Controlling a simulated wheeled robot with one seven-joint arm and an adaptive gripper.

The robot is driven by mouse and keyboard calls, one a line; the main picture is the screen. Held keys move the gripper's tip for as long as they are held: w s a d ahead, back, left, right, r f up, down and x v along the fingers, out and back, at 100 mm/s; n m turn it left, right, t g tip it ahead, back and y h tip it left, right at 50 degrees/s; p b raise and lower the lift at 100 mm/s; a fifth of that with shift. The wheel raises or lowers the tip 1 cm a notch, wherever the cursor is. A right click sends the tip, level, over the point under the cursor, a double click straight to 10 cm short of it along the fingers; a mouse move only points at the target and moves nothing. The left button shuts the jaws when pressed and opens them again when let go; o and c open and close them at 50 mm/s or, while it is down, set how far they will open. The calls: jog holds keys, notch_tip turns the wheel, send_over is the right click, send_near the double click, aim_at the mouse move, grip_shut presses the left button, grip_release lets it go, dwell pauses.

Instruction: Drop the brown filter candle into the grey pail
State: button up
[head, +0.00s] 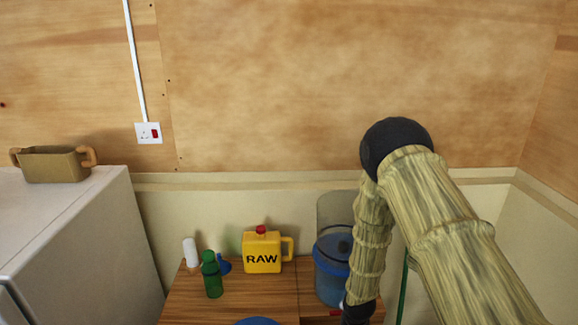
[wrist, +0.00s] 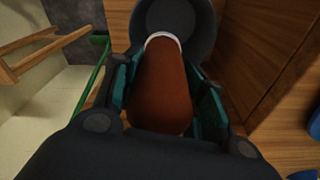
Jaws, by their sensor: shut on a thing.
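In the wrist view my gripper (wrist: 163,72) is shut on the brown filter candle (wrist: 160,95), with a teal pad on each side of it. The candle is reddish brown, and its far end has a white rim. A dark grey round vessel, which looks like the grey pail (wrist: 194,38), lies beyond the candle's far end. The candle overlaps the pail in this view, and I cannot tell the gap between them. In the head view my fingers, the candle and the pail are not visible; my arm reaches down past the lower edge.
A wooden table (head: 225,304) holds a yellow RAW jug (head: 262,254), a green bottle (head: 212,276), a white cylinder (head: 191,253) and a blue-banded clear container (head: 328,268). A green pole (wrist: 92,76) and a wooden frame (wrist: 40,45) stand left in the wrist view.

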jog(key=shift+f+b, duration=0.95)
jog(key=shift+f, duration=1.4)
jog(key=o, duration=1.3)
jog(key=shift+c, duration=0.2)
jog(key=shift+s+a+r, duration=0.1)
jog(key=shift+s+r, duration=0.15)
jog(key=shift+r, duration=1.75)
jog(key=shift+s+r, duration=0.2)
jog(key=shift+r, duration=1.8)
jog(key=shift+s+a+r, duration=0.1)
jog(key=shift+s+r, duration=0.15)
jog(key=shift+r, duration=1.75)
